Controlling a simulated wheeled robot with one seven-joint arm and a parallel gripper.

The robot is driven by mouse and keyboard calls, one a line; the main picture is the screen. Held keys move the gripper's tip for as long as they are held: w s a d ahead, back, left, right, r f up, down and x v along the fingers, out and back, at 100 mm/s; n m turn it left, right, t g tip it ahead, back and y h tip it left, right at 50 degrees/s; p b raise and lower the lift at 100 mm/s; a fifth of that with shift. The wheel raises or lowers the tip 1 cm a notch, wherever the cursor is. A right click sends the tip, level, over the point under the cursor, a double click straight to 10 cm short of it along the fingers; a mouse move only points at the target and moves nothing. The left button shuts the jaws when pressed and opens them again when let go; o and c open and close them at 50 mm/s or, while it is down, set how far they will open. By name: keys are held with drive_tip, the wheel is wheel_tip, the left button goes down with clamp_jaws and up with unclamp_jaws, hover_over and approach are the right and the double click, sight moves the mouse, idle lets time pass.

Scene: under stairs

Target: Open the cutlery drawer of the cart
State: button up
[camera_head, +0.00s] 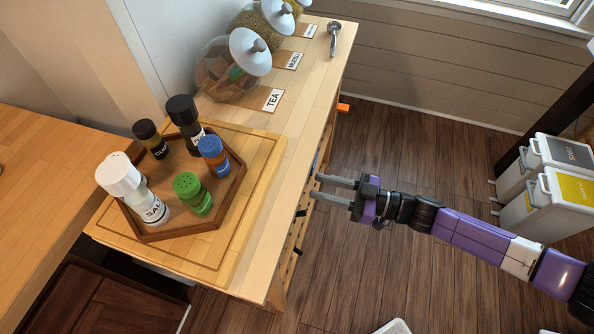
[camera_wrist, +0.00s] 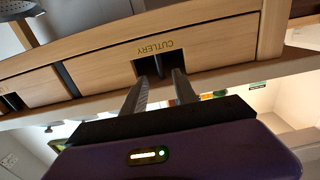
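The wooden cart (camera_head: 318,95) stands left of my gripper, its drawer side facing my arm. The cutlery drawer (camera_wrist: 225,43) shows in the wrist view with its "CUTLERY" label upside down. Its front looks flush with the cart, so it appears shut. A dark recess or handle (camera_wrist: 145,67) sits at the edge of the drawer front by the label. My gripper (camera_head: 315,187) is open, its two fingers apart and pointing at the cart side. In the wrist view the fingertips (camera_wrist: 166,73) overlap the dark recess; I cannot tell whether they touch anything.
A second drawer front (camera_wrist: 30,87) lies left of the cutlery drawer in the wrist view. The cart top holds a hexagonal tray (camera_head: 232,190) of shakers and several glass jars (camera_head: 222,75). White bins (camera_head: 545,205) stand at the right. The wood floor (camera_head: 420,150) between is mostly clear.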

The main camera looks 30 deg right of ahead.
drive_tip(key=p+x, duration=0.1)
drive_tip(key=x, duration=0.6)
drive_tip(key=shift+w+a, duration=0.2)
clamp_jaws()
idle(1.2)
